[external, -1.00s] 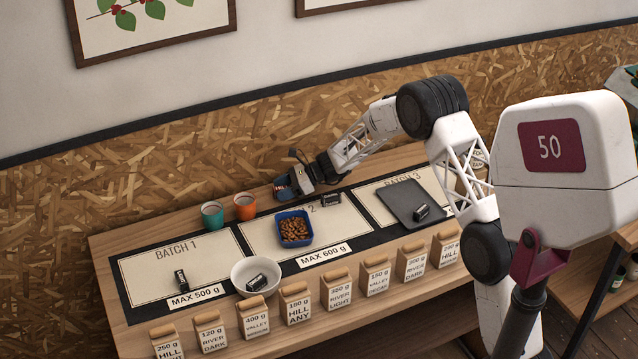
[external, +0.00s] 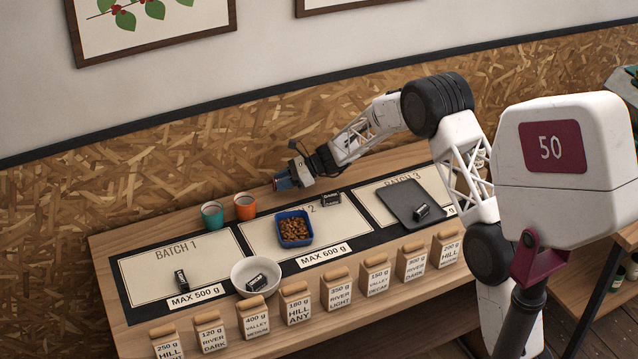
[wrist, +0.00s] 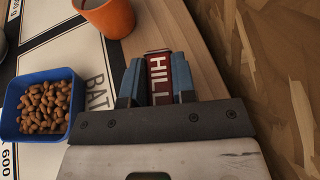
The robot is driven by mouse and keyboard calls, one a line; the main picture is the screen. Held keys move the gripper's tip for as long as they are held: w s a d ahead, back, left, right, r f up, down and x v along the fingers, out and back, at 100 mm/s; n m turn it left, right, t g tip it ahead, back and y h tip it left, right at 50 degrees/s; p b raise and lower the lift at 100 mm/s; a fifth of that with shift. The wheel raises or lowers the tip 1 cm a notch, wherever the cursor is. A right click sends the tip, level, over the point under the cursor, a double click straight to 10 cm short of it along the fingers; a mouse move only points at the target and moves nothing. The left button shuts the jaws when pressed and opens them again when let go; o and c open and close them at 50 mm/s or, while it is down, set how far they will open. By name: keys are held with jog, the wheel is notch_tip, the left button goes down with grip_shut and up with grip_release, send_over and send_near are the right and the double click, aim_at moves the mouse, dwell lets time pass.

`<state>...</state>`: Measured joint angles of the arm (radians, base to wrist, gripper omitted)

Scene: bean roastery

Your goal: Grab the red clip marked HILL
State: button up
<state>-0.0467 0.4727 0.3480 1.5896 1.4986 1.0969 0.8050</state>
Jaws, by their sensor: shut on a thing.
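The red clip marked HILL (wrist: 158,77) is between the two blue fingers of my gripper (wrist: 157,83) in the wrist view, its white lettering facing the camera. My gripper is shut on it. In the external view my gripper (external: 282,182) is over the back edge of the table, behind the Batch 2 panel and right of the orange cup (external: 245,207). The clip is too small to make out clearly there. It looks raised off the table.
A teal cup (external: 212,215) stands left of the orange one. A blue tray (external: 279,232) of beans, a white bowl (external: 238,279) with a black clip and a dark tray (external: 398,200) sit on the panels. Other black clips lie nearby. Several labelled bags (external: 297,306) line the front.

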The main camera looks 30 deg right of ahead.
jog(key=shift+r, duration=3.45)
